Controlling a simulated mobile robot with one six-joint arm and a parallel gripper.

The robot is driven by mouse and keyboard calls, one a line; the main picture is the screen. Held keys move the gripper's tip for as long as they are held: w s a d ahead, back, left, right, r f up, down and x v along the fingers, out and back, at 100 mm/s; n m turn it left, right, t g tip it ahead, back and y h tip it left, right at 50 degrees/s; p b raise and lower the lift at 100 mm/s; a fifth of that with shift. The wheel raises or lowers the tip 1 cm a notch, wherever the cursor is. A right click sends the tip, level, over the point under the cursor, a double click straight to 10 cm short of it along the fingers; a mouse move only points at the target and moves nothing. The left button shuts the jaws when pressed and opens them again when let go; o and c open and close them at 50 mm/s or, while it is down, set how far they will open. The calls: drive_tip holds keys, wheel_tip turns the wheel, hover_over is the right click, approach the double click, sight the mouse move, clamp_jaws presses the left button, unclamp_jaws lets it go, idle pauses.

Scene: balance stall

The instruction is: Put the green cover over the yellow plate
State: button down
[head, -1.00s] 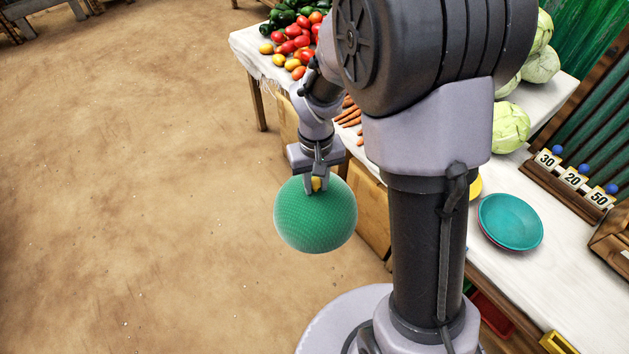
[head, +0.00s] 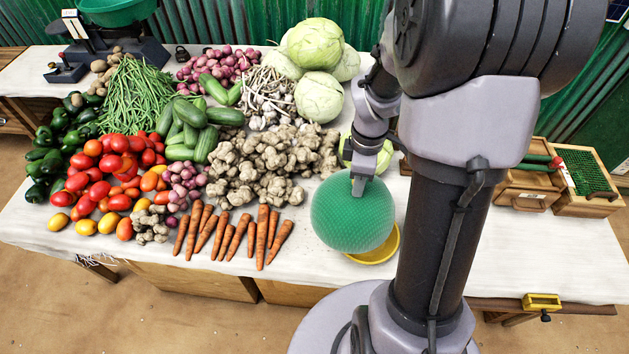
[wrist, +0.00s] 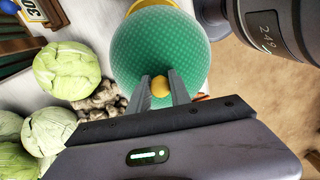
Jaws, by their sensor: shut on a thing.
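The green cover (head: 352,214) is a mesh dome with a small yellow knob on top. My gripper (head: 358,184) is shut on the knob from above. In the wrist view my gripper's two fingers (wrist: 160,90) close on the yellow knob, with the green cover (wrist: 158,50) beyond them. The yellow plate (head: 384,250) lies on the white table near its front edge, and its rim shows below and to the right of the cover. In the wrist view a bit of the yellow plate (wrist: 150,5) shows past the cover. The cover hides most of the plate; I cannot tell whether they touch.
Several carrots (head: 235,235) lie left of the cover, with a ginger heap (head: 255,160) and cabbages (head: 318,95) behind. Tomatoes (head: 110,170) are further left. The white tabletop (head: 540,250) is bare right of my arm, with wooden boxes (head: 585,185) behind.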

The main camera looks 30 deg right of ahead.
sight(380, 196)
drive_tip(key=s+d+n, duration=0.1)
drive_tip(key=d+r+n, duration=0.1)
drive_tip(key=s+d+r, duration=0.1)
drive_tip(key=shift+s+d+n+p, duration=0.35)
drive_tip(key=shift+d+n+p, duration=0.05)
drive_tip(key=shift+s+d+n, duration=0.25)
drive_tip(key=shift+d+n, duration=0.05)
drive_tip(key=shift+f, duration=0.1)
wheel_tip(380, 196, down, 14)
drive_tip(key=b, duration=1.3)
drive_tip(key=shift+f, duration=0.2)
drive_tip(key=c, duration=0.6)
unclamp_jaws()
drive_tip(key=shift+o, duration=0.2)
